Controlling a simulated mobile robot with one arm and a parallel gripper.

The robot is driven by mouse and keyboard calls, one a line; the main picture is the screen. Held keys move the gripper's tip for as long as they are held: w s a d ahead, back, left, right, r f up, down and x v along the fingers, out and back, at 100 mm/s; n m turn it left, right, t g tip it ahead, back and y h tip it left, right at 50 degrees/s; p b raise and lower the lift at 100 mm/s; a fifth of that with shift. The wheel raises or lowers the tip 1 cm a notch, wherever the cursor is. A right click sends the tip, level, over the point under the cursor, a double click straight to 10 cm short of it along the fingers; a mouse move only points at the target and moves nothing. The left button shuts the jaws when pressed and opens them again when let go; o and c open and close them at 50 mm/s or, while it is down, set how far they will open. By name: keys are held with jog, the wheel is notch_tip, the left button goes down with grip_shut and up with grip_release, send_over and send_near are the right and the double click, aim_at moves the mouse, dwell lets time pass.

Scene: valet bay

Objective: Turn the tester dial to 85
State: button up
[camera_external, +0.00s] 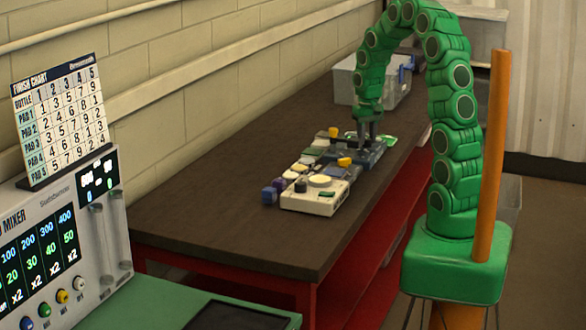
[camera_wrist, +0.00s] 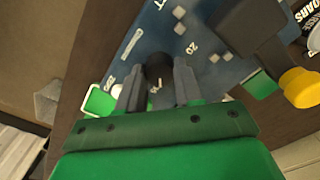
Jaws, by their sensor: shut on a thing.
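A dark blue tester panel (camera_wrist: 205,42) fills the upper middle of the wrist view, with light square marks and the number 20 legible. A round black dial (camera_wrist: 158,70) stands on it between the grey fingers of my gripper (camera_wrist: 158,88). My gripper is shut on the dial, one finger on each side. The dial's pointer and its reading are hidden or too small to tell. In the external view my gripper (camera_external: 367,138) points straight down onto the blue tester (camera_external: 372,158) on the bench; the dial is hidden there.
A cream device (camera_external: 315,198) with a round knob and several small devices sit left of the tester on the dark bench (camera_external: 220,220). A yellow knob (camera_wrist: 301,87) is close by in the wrist view. A grey bin (camera_external: 345,82) stands behind. The bench's front left is clear.

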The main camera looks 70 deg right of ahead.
aim_at(367, 139)
jog(key=shift+m, duration=0.7)
jog(key=o, duration=1)
jog(key=shift+o, duration=0.2)
jog(key=shift+r, duration=3.9)
